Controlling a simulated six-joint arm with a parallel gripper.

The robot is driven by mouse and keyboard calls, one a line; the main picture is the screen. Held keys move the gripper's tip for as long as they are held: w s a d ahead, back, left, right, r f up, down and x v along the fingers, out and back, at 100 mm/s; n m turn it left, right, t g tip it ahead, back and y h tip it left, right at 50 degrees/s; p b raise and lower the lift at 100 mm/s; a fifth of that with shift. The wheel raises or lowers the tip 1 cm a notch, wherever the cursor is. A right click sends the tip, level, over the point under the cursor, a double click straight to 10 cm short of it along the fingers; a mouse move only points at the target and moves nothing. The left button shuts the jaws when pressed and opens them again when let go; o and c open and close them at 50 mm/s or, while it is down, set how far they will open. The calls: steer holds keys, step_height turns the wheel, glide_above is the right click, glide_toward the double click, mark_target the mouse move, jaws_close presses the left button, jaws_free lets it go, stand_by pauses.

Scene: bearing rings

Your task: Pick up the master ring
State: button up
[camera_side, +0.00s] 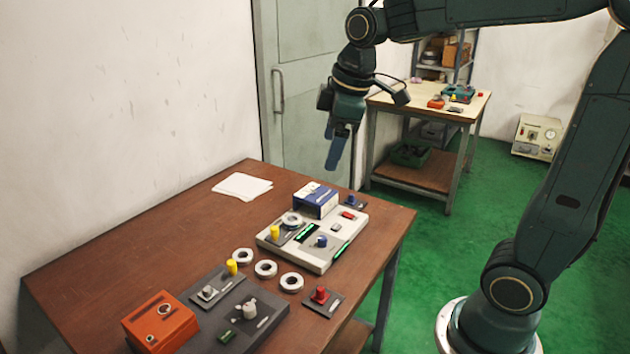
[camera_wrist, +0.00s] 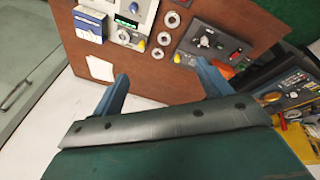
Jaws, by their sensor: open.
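Three pale metal rings lie in a row on the brown table: a left ring (camera_side: 243,255), a middle ring (camera_side: 265,269) and a right ring (camera_side: 291,282). A fourth ring (camera_side: 291,220) sits on the light grey instrument (camera_side: 318,262). I cannot tell by looks which is the master ring.
A dark panel with knobs (camera_side: 272,310) and an orange box (camera_side: 160,320) stand at the table's front. Yellow knobs (camera_side: 232,266), a red-knobbed plate (camera_side: 320,297) and a blue-white box (camera_side: 315,199) are near the rings. White paper (camera_side: 242,186) lies at the back; the table's left is clear.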

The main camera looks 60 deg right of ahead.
steer(key=w+d+f+n+g, duration=0.1)
steer(key=w+d+f+n, duration=0.2)
steer(key=w, duration=0.3)
steer(key=w+d+f+n+g, duration=0.1)
steer(key=w+d+f+n, duration=0.15)
steer(key=w, duration=0.35)
steer(key=n+g, duration=0.1)
steer(key=n, duration=0.4)
glide_toward(291, 220)
steer(key=shift+w+d+f, duration=0.1)
steer(key=shift+f, duration=1.3)
steer(key=shift+f, duration=2.6)
steer(key=c, duration=1.2)
